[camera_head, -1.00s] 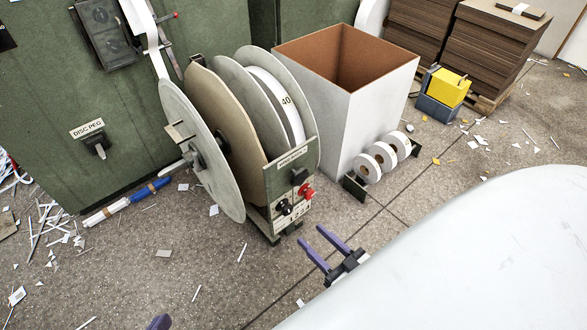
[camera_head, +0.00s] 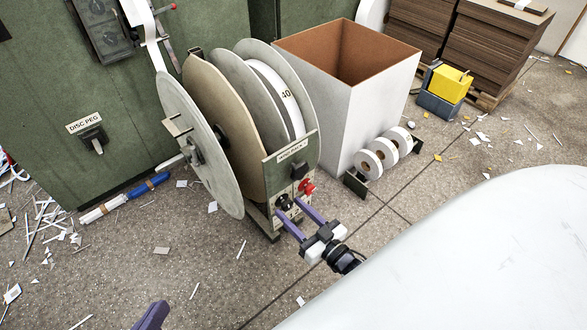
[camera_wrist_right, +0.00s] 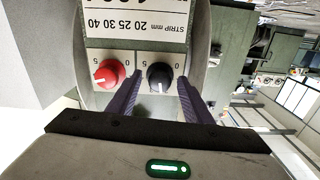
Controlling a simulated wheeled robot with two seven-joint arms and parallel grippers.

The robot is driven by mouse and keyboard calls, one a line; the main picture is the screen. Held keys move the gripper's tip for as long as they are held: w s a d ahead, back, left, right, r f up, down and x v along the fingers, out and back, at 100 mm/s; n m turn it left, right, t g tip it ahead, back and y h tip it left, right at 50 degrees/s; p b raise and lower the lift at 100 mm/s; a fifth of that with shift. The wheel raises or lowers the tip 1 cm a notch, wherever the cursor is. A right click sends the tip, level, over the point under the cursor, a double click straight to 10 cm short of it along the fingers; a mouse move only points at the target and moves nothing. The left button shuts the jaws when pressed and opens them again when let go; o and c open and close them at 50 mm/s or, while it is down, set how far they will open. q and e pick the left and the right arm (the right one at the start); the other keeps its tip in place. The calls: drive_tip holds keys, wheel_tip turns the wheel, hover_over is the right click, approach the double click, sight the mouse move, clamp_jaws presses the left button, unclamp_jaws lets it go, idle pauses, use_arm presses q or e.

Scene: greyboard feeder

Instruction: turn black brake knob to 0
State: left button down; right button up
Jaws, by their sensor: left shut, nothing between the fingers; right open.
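The black brake knob (camera_head: 284,202) is on the front panel of the green reel stand, left of a red knob (camera_head: 307,187). In the right wrist view the black knob (camera_wrist_right: 160,76) lies between my open fingers, with the red knob (camera_wrist_right: 107,74) to its left. Small 0 and 5 marks are printed by the knobs; the black knob's exact setting is hard to read. My right gripper (camera_head: 292,209) is open and points at the panel, fingertips close to the black knob; contact cannot be told. My left gripper (camera_head: 152,316) is shut and empty at the bottom edge.
The reel stand carries large discs (camera_head: 190,150). A big white box (camera_head: 345,120) stands behind, with white tape rolls (camera_head: 380,155) before it. A green cabinet (camera_head: 50,130) is on the left. Paper scraps litter the floor, and a pale rounded surface fills the lower right.

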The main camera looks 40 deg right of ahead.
drive_tip(key=shift+c, duration=0.3)
drive_tip(key=c, duration=1)
drive_tip(key=shift+n, duration=0.3)
drive_tip(key=n, duration=0.4)
drive_tip(key=shift+n, duration=0.3)
drive_tip(key=n, duration=1)
drive_tip(key=shift+d+n, duration=0.1)
drive_tip(key=shift+n, duration=0.3)
drive_tip(key=n, duration=0.6)
drive_tip(key=shift+r+n, duration=0.1)
drive_tip(key=shift+n, duration=0.3)
drive_tip(key=shift+s, duration=0.1)
